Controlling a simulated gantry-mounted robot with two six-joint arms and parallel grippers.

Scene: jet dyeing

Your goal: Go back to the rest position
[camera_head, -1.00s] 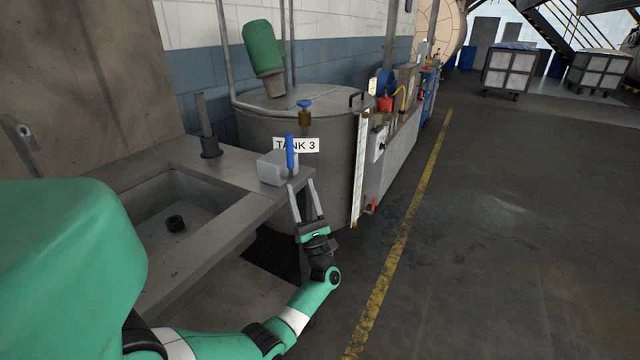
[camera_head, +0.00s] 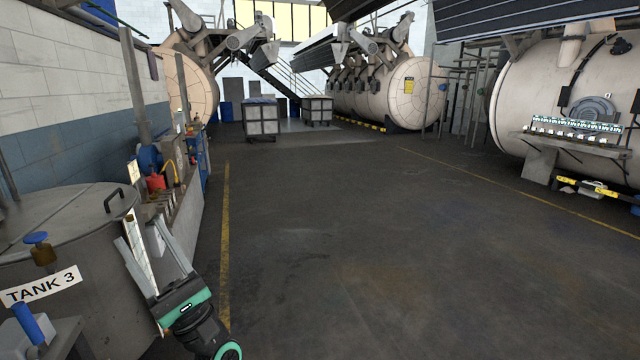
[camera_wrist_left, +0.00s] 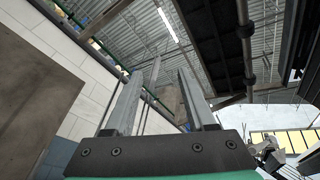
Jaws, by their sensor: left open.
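My left gripper (camera_head: 140,230) is at the lower left of the head view, in front of the side of the grey tank. Its two grey fingers are spread apart and point up, with nothing between them. In the left wrist view the gripper (camera_wrist_left: 159,76) is also open and empty, with the ceiling and a white wall behind it. My right gripper is in neither view now.
The tank labelled TANK 3 (camera_head: 75,270) stands at the left. A blue-handled item (camera_head: 32,325) is at the lower left corner. Carts (camera_head: 261,119) and big cylindrical machines (camera_head: 390,90) stand farther back. The dark floor (camera_head: 360,240) is open.

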